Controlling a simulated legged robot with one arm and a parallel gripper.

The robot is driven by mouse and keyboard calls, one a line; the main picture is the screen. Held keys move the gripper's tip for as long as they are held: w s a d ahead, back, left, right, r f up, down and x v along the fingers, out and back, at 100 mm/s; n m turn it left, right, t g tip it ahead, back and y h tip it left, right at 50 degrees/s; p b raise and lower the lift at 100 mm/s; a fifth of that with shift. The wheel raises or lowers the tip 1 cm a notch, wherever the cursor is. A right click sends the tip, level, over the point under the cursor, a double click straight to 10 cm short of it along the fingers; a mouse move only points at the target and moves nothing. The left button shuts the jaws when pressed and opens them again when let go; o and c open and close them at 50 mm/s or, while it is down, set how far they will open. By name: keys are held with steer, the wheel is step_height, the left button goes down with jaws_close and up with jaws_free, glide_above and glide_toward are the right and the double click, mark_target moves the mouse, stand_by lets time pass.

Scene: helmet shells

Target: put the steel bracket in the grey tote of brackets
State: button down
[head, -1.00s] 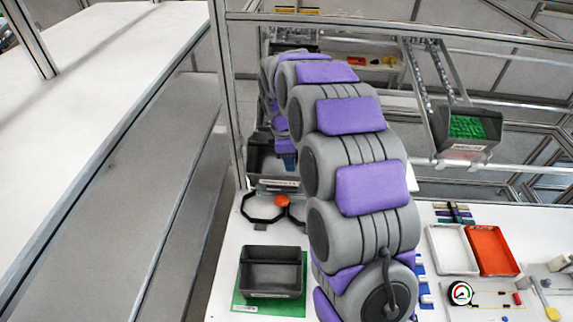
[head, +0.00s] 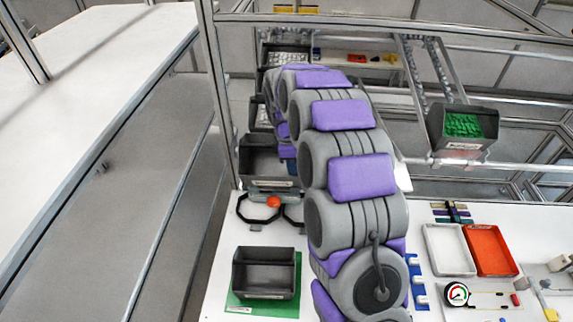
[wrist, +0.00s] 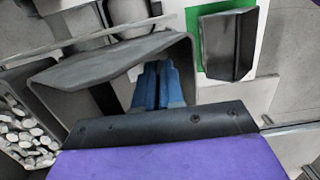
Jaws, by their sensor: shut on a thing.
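My gripper (wrist: 157,70) shows two blue fingers close together in the wrist view. They are shut, and the steel bracket between them is hidden from view. The fingers are at a dark grey tote (wrist: 110,62), overlapping its opening; I cannot tell how deep they reach. In the head view, my gripper (head: 288,152) is small and partly behind my arm, beside a dark grey tote (head: 262,187) on the rack's lowest level. Another bin full of shiny metal pieces (wrist: 28,135) is at the wrist view's left. I cannot tell whether these pieces are brackets.
An empty-looking dark bin (head: 264,270) stands on a green mat (head: 285,306). Black ring-shaped parts with an orange knob (head: 273,202) lie before the rack. White (head: 449,250) and red (head: 491,250) trays are at the right. A bin of green pieces (head: 464,126) hangs behind.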

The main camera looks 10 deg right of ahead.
steer(key=shift+d+f, duration=0.25)
steer(key=shift+d, duration=0.25)
steer(key=c, duration=1.7)
jaws_free()
steer(key=a, duration=0.3)
steer(key=shift+s+f, duration=0.2)
steer(key=shift+s, duration=0.05)
steer(key=shift+o, duration=0.8)
steer(key=shift+a, duration=0.2)
steer(key=shift+s+d+f, duration=0.1)
steer(key=shift+d+f, duration=0.05)
steer(key=shift+d, duration=0.1)
step_height(320, 180, up, 12)
steer(key=w, duration=0.1)
steer(key=s+r+m, duration=0.3)
steer(key=s+r, duration=0.1)
steer(key=s, duration=0.6)
steer(key=s+f+m, duration=0.1)
steer(key=s+m, duration=0.2)
steer(key=s, duration=0.7)
steer(key=s+f+m+g+y, duration=0.1)
steer(key=s+m, duration=0.3)
steer(key=s, duration=0.7)
steer(key=s+a+f+m, duration=0.1)
steer(key=s+f+m, duration=0.2)
steer(key=s, duration=0.8)
steer(key=shift+m, duration=0.7)
